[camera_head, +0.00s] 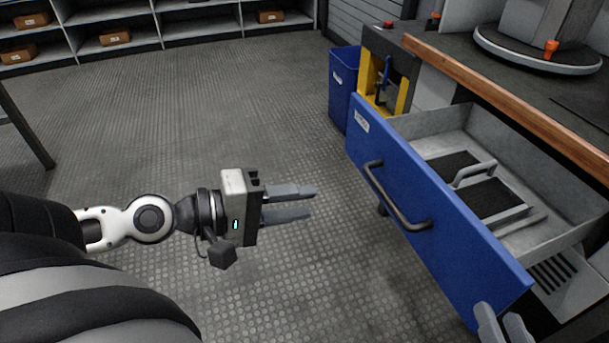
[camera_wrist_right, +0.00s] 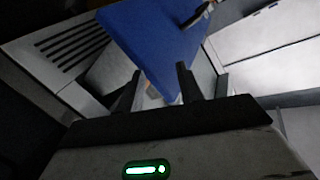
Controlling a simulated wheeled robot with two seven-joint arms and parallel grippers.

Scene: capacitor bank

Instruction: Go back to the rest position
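My left gripper (camera_head: 308,202) points right over the open floor, its two grey fingers apart with nothing between them. My right gripper (camera_head: 502,318) shows only as two fingertips at the bottom right, by the lower right corner of the blue drawer front. In the right wrist view my right gripper (camera_wrist_right: 161,80) has its fingers spread and empty, with the blue drawer front (camera_wrist_right: 155,35) beyond them. The rest of the right arm is hidden in the head view.
A blue drawer (camera_head: 405,190) stands pulled out under the workbench (camera_head: 500,90), with a dark handle (camera_head: 395,198) on its front and grey-handled dark items (camera_head: 487,197) inside. A blue bin (camera_head: 344,88) stands behind it. Shelves (camera_head: 110,25) line the back. The middle floor is clear.

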